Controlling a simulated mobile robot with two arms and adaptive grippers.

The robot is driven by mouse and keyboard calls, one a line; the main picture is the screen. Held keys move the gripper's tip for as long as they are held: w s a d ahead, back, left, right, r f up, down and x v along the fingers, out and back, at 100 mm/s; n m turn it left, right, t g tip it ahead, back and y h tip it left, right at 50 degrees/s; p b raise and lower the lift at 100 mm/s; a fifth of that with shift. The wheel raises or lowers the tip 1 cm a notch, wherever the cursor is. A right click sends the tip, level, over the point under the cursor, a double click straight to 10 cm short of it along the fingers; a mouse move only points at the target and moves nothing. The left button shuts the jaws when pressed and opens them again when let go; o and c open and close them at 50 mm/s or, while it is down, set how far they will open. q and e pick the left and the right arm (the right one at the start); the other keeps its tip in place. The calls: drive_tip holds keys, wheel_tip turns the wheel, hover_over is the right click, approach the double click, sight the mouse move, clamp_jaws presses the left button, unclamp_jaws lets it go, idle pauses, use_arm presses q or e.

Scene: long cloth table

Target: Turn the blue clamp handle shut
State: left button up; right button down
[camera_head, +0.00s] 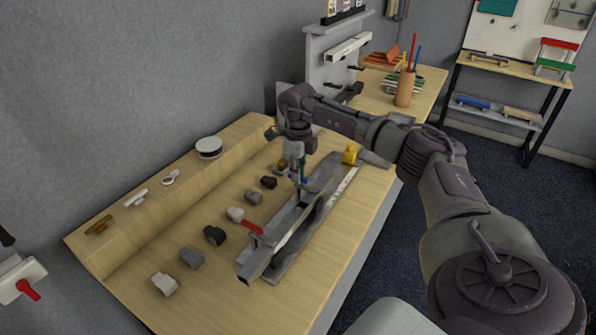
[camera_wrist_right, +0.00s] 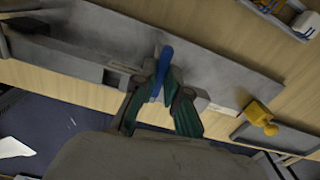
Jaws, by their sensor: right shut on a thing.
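The blue clamp handle (camera_wrist_right: 165,62) stands up from the grey metal rail assembly in the right wrist view. My right gripper (camera_wrist_right: 163,92) is shut on it, with one greenish finger on each side. In the head view my right gripper (camera_head: 300,176) points down over the grey rail assembly (camera_head: 279,265) on the wooden bench. Only a small blue bit of the handle shows there, beside the fingertips. The clamp's jaws are too small and covered to make out. My left gripper is in neither view.
A red part (camera_head: 251,227) sits near the rail's front end and a yellow block (camera_head: 349,154) at its far end. Several grey and black lumps (camera_head: 214,235) lie left of the rail. A cup of pencils (camera_head: 404,88) stands farther back.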

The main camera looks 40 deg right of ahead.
drive_tip(key=shift+w+d+r+m, duration=0.1)
drive_tip(key=shift+r+m, duration=0.05)
drive_tip(key=shift+m, duration=0.45)
drive_tip(key=c, duration=1.2)
unclamp_jaws()
wheel_tip(320, 180, up, 12)
